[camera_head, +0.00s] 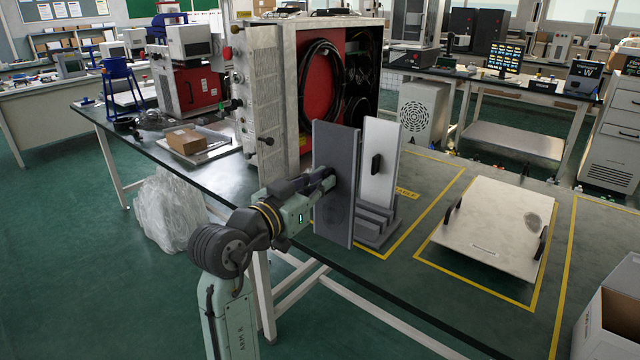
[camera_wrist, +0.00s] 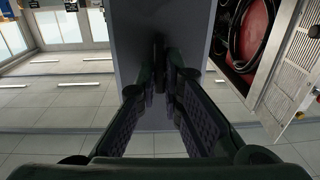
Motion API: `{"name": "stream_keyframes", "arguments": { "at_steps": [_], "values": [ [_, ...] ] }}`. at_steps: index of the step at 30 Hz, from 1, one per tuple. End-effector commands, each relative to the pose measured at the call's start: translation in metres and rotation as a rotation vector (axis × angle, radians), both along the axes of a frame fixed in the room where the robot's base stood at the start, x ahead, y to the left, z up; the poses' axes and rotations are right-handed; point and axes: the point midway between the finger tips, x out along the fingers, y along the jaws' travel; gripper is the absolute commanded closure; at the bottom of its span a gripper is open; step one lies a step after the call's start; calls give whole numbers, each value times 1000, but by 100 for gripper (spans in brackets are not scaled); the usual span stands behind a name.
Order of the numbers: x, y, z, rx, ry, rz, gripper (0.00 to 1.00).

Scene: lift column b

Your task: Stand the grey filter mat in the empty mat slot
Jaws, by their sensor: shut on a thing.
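The grey filter mat (camera_head: 338,212) is a tall, thin dark grey panel, upright at the table's front edge. My gripper (camera_head: 328,181) is shut on it at mid-height, apparently by a dark handle on its face. In the wrist view my fingers (camera_wrist: 162,75) close together in front of the grey panel (camera_wrist: 140,18). A grey slotted rack (camera_head: 378,222) stands just right of and behind the mat. A pale panel with a black handle (camera_head: 379,140) stands upright in its rear part. The mat hides part of the rack, so I cannot tell whether its lower edge touches it.
A flat metal cover (camera_head: 492,228) with two black handles lies to the right inside yellow tape. An open cabinet (camera_head: 270,90) with coiled hoses stands behind left. A cardboard box on a tray (camera_head: 208,149) is at the left. An open carton (camera_head: 612,318) is at lower right.

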Motion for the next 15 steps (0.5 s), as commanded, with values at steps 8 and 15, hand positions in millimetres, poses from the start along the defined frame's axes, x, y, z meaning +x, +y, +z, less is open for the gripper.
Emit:
{"name": "stream_keyframes", "arguments": {
  "at_steps": [8,15],
  "values": [
    [16,-11,1,0,-1,-1,100],
    [30,-20,1,-1,-1,-1,100]
  ]
}}
